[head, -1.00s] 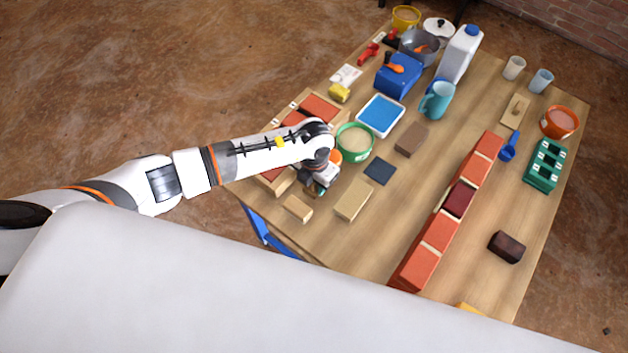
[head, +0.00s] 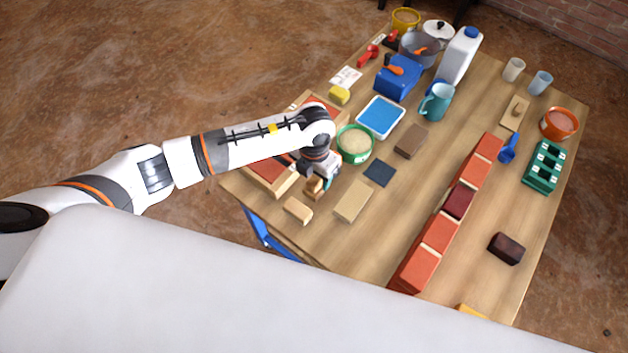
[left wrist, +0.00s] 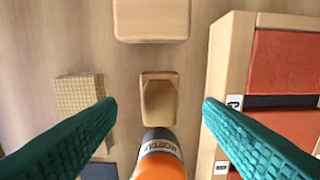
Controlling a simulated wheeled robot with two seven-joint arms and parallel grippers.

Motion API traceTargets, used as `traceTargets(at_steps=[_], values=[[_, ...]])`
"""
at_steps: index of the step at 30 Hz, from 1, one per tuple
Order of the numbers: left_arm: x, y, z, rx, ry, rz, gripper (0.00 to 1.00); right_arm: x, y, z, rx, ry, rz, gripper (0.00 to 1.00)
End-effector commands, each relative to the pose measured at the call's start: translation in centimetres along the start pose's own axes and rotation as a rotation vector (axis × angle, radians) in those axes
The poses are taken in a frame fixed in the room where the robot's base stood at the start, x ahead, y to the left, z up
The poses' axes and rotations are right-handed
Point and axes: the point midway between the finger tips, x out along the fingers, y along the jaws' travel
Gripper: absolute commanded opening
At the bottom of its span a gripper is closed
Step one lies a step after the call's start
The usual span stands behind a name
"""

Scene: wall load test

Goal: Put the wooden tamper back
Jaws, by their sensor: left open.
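A small wooden piece with a bevelled top, which I take for the wooden tamper (left wrist: 160,98), stands on the table between and beyond my fingertips in the left wrist view. In the head view the tamper (head: 314,187) shows just below my left gripper (head: 325,168). In the left wrist view, the teal fingers of my left gripper (left wrist: 158,108) are wide apart, and neither visibly touches it. An orange and grey cylinder with lettering (left wrist: 160,158) shows between the fingers at the bottom edge. My right gripper is out of view.
A wooden tray with red bricks (left wrist: 228,75) is close on the right in the left wrist view. A wooden block (head: 298,209), a tan block (head: 353,201), a dark square (head: 378,172) and a green bowl (head: 371,153) are nearby. A red brick row (head: 440,233) crosses the table.

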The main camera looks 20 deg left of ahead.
Motion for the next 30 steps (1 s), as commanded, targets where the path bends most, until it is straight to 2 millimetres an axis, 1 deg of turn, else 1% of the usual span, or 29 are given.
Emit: traceTargets(at_steps=[1,6,9,12,17,30], values=[[-1.3,0.0,-0.1,0.002,0.006,-0.001,0.61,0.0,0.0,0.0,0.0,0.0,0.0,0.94],[-4.6,0.0,-0.1,0.002,0.003,-0.001,0.61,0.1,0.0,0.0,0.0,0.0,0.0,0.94],[-5.9,0.0,-0.1,0.0,0.002,-0.001,0.61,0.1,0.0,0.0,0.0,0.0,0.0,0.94],[-6.7,0.0,0.0,0.0,0.001,0.0,0.61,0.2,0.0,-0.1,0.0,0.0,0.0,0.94],[-7.2,0.0,0.0,0.0,0.0,-0.001,0.61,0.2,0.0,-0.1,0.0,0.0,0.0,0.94],[-7.1,0.0,0.0,0.0,0.0,0.0,0.61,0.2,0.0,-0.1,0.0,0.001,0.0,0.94]])
